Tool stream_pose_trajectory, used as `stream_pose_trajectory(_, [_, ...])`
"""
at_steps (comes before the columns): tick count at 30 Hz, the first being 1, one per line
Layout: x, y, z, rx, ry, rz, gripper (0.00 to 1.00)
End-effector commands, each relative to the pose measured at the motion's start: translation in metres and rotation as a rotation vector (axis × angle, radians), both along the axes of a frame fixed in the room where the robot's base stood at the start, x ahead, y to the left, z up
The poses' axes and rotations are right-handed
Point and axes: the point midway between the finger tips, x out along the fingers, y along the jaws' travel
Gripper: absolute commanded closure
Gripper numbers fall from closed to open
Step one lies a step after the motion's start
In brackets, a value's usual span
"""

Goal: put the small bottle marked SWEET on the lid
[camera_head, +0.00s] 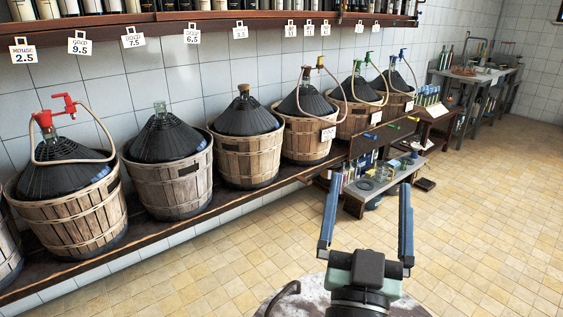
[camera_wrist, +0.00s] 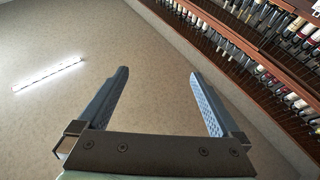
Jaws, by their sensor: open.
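My gripper (camera_head: 367,188) is open and empty, its two blue-grey fingers spread wide in the lower right of the head view. In the wrist view my gripper (camera_wrist: 158,74) points up at the ceiling with nothing between its fingers. Beyond it in the head view stands a low grey bench (camera_head: 352,205) with several small bottles and other small items. The fingers overlap part of this bench in the picture. I cannot read any bottle label, so the SWEET bottle cannot be picked out. A dark round flat piece (camera_head: 365,184) lies on the bench; I cannot tell whether it is the lid.
Several demijohns in wooden baskets (camera_head: 168,180) line a long shelf along the tiled wall. Red and green taps with hoses top some. The tiled floor (camera_head: 480,215) at right is clear.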

Motion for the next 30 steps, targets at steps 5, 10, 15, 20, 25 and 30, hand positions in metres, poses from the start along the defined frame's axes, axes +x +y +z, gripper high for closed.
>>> stream_pose_trajectory(5, [-0.041, 0.058, 0.162, -0.004, -0.197, 0.104, 0.0])
stream_pose_trajectory(10, [-0.092, 0.101, 0.235, -0.049, -0.291, 0.203, 0.0])
stream_pose_trajectory(15, [-0.113, 0.116, 0.255, -0.075, -0.317, 0.239, 0.0])
stream_pose_trajectory(20, [-0.113, 0.116, 0.255, -0.077, -0.317, 0.239, 0.0])
stream_pose_trajectory(25, [-0.113, 0.116, 0.259, -0.076, -0.316, 0.238, 0.0])
stream_pose_trajectory(30, [-0.112, 0.116, 0.287, -0.076, -0.316, 0.238, 0.0])
